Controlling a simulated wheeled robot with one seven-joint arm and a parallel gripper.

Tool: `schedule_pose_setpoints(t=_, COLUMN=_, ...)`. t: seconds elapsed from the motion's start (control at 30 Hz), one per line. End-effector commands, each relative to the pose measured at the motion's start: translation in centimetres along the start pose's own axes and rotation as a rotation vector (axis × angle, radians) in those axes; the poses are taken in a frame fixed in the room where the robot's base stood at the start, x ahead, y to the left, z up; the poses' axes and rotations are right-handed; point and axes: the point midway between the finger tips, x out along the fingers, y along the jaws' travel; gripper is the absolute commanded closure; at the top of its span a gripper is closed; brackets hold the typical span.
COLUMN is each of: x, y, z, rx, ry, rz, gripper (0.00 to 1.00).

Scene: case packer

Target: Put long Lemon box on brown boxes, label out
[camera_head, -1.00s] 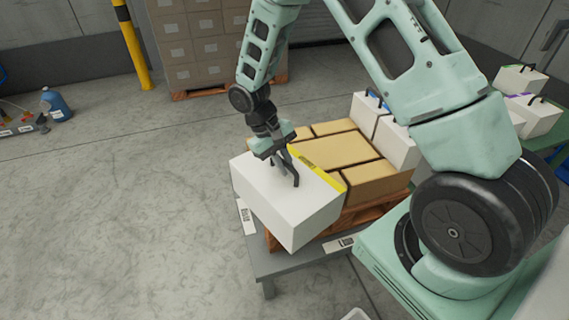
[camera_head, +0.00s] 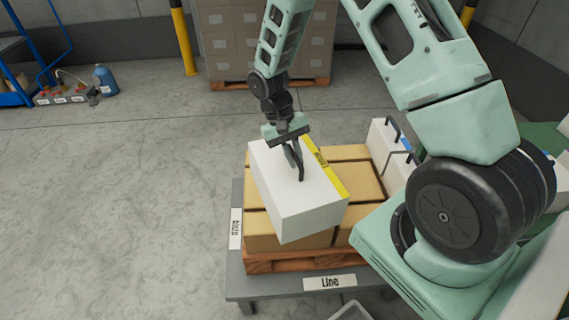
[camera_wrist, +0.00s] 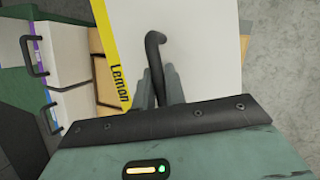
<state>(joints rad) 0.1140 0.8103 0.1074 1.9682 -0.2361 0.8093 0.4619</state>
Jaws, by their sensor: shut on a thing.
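My gripper (camera_head: 292,152) is shut on the black handle of a long white box with a yellow stripe, the Lemon box (camera_head: 292,205). In the wrist view the word "Lemon" shows on the yellow stripe of the box (camera_wrist: 200,45), with my gripper (camera_wrist: 158,88) at its handle. In the head view the stripe lies along the right edge of the box. The box is over the left and front part of the brown boxes (camera_head: 355,180) and hides some of them. I cannot tell whether it touches them.
The brown boxes stand on a wooden pallet (camera_head: 290,262) on a grey table (camera_head: 245,285) with a "Line" label. White handled boxes (camera_head: 388,150) stand at the pallet's right side. A yellow post (camera_head: 183,40) and stacked cartons (camera_head: 225,45) are behind.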

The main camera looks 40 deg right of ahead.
Motion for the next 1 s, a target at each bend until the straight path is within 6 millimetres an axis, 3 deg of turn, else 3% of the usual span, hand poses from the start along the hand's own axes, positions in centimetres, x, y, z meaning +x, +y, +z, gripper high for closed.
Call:
schedule_pose_setpoints(t=0.03, x=-1.1, y=1.3, z=0.7, rx=0.077, ry=-0.017, rz=-0.030, gripper=1.00)
schedule_pose_setpoints(t=0.6, x=-6.5, y=14.1, z=6.2, rx=1.194, ry=-0.259, rz=-0.492, gripper=1.00)
schedule_pose_setpoints(t=0.8, x=-7.5, y=17.6, z=7.6, rx=1.494, ry=-0.325, rz=-0.616, gripper=1.00)
schedule_pose_setpoints(t=1.0, x=-7.9, y=19.5, z=8.4, rx=1.655, ry=-0.360, rz=-0.684, gripper=1.00)
